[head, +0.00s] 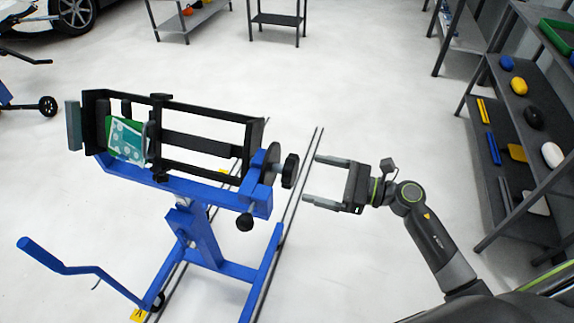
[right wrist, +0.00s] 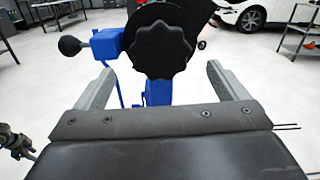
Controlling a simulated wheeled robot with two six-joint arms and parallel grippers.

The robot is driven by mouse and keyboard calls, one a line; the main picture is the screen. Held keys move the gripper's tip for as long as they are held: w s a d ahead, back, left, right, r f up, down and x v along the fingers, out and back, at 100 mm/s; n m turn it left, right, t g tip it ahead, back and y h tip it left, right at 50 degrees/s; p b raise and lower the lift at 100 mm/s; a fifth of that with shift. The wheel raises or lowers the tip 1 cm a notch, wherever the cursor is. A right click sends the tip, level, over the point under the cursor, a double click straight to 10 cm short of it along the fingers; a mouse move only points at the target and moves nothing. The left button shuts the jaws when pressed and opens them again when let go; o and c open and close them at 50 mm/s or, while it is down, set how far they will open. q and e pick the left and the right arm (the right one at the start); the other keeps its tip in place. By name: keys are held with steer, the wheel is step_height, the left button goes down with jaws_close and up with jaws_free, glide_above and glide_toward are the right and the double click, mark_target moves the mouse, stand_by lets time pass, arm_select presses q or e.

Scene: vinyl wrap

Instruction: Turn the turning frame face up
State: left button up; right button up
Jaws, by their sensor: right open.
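The turning frame (head: 205,146) is a black rectangular frame on a blue stand (head: 205,235), left of centre in the head view. A green and white patterned piece (head: 127,140) is held at its left part. A black lobed knob (head: 290,171) sits at the frame's right end; it also shows in the right wrist view (right wrist: 164,50), straight ahead. My right gripper (head: 310,180) is open and empty, just right of the knob and apart from it. In the right wrist view its fingers (right wrist: 160,85) stand either side below the knob. My left gripper is not in view.
A smaller black ball knob (head: 244,222) hangs below the frame's right end. A blue crank handle (head: 60,262) sticks out at lower left. Shelves (head: 520,130) with several tools stand at the right. Dark floor rails (head: 300,205) run past the stand. Open floor lies around it.

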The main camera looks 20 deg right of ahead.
mark_target(296, 172)
steer(key=p+x, duration=0.2)
steer(key=x, duration=0.5)
steer(key=shift+r, duration=0.1)
steer(key=shift+w+a, duration=0.35)
steer(key=shift+a, duration=0.15)
steer(key=shift+c, duration=0.4)
steer(key=c, duration=1.3)
